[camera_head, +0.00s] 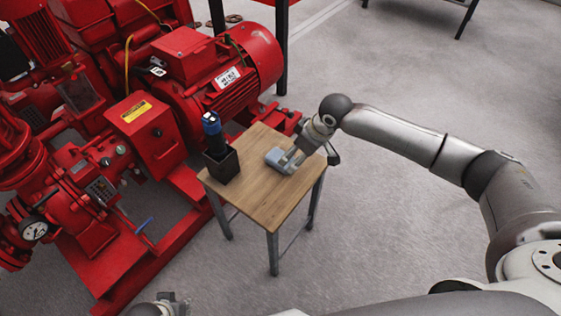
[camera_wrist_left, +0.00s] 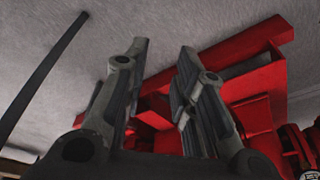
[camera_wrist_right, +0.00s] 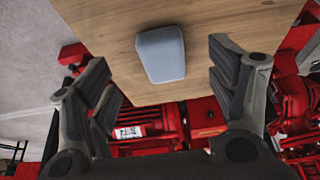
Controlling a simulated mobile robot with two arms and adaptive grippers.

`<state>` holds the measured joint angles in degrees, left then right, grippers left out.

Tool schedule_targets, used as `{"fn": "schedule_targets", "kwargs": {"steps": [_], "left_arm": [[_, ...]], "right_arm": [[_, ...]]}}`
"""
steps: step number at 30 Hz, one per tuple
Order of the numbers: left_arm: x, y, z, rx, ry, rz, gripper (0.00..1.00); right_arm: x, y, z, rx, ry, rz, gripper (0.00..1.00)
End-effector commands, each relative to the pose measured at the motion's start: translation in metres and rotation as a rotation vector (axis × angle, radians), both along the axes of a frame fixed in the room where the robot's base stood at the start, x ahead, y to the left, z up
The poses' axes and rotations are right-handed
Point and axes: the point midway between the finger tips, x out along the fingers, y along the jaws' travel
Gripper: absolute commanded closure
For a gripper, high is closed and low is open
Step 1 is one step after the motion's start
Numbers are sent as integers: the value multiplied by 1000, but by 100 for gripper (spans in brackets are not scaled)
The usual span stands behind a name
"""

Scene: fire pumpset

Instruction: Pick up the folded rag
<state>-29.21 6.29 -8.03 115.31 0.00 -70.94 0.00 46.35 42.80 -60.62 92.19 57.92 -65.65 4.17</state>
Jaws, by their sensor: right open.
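The folded rag (camera_head: 277,156) is a small light blue-grey pad lying on the small wooden table (camera_head: 262,205). In the right wrist view the rag (camera_wrist_right: 161,54) lies flat on the wood, ahead of and between the fingers. My right gripper (camera_head: 291,163) is at the rag's right side in the head view; its fingers (camera_wrist_right: 155,75) are spread wide, with no contact visible. My left gripper (camera_wrist_left: 165,70) has its two fingers apart with nothing between them, away from the table; only a bit of it (camera_head: 170,302) shows at the bottom of the head view.
A black holder (camera_head: 221,166) with a dark blue-topped flashlight-like item (camera_head: 212,128) stands on the table's left corner. Red pump machinery (camera_head: 150,130) stands close behind and left of the table. The grey floor (camera_head: 420,230) on the right is clear.

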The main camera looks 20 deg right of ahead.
Motion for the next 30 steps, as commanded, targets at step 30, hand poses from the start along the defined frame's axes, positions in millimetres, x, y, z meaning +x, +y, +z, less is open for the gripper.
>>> {"fn": "schedule_targets", "kwargs": {"steps": [30], "left_arm": [[-7, 3, 82, -1, -43, 7, 75]], "right_arm": [[21, 16, -62, -1, -2, 1, 21]]}}
